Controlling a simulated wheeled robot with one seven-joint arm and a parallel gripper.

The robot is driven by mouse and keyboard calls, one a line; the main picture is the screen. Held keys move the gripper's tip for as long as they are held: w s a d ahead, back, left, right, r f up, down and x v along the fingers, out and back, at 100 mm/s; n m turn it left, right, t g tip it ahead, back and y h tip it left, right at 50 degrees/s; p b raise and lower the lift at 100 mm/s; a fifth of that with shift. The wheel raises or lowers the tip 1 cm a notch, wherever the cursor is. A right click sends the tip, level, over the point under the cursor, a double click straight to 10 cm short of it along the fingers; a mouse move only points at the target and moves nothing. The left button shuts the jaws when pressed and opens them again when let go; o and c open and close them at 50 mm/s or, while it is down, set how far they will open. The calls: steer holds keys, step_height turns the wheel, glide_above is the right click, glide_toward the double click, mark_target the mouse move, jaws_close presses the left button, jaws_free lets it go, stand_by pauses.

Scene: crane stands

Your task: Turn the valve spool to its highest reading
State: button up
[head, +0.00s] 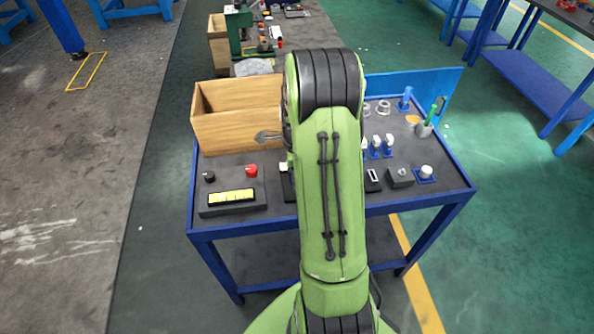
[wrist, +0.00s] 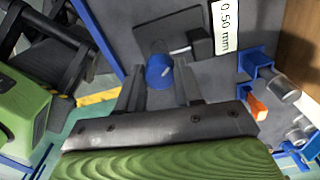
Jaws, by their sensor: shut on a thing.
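The round blue piece (wrist: 159,72), which appears to be the valve spool, sits in the wrist view by a dark plate (wrist: 158,38). A white display (wrist: 226,26) beside it reads 0.50 mm. My gripper (wrist: 158,76) has one grey finger on each side of the blue piece and is shut on it. The piece's lower side is hidden by the gripper. In the head view my green arm hides the gripper and the blue piece.
The blue-framed table (head: 330,209) carries a wooden box (head: 237,117) and a black panel with a yellow display (head: 232,197) at left. An orange-tipped part (wrist: 258,106) is near my gripper.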

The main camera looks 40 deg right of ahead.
stand_by(0.5)
steer(key=o, duration=1)
steer(key=shift+o, duration=0.2)
steer(key=shift+r, duration=0.1)
step_height(320, 180, up, 16)
steer(key=p, duration=0.4)
steer(key=shift+f, duration=0.2)
steer(key=s+a+r+n+t, duration=0.1)
steer(key=s+a+r+n, duration=0.25)
steer(key=a+n, duration=0.25)
steer(key=s+a+r+n+t+h+p, duration=0.1)
steer(key=s+a+r+n, duration=0.1)
steer(key=a+r+n, duration=0.3)
steer(key=s+a+r+n+t, duration=0.2)
steer(key=s+a+r+n, duration=0.1)
steer(key=a+n, duration=0.35)
steer(key=s+a+f+n+t+y, duration=0.1)
steer(key=s+a+n, duration=0.4)
steer(key=s+n, duration=0.2)
steer(key=shift+n+t+p, duration=0.3)
steer(key=shift+n+p, duration=0.05)
steer(key=shift+n, duration=0.6)
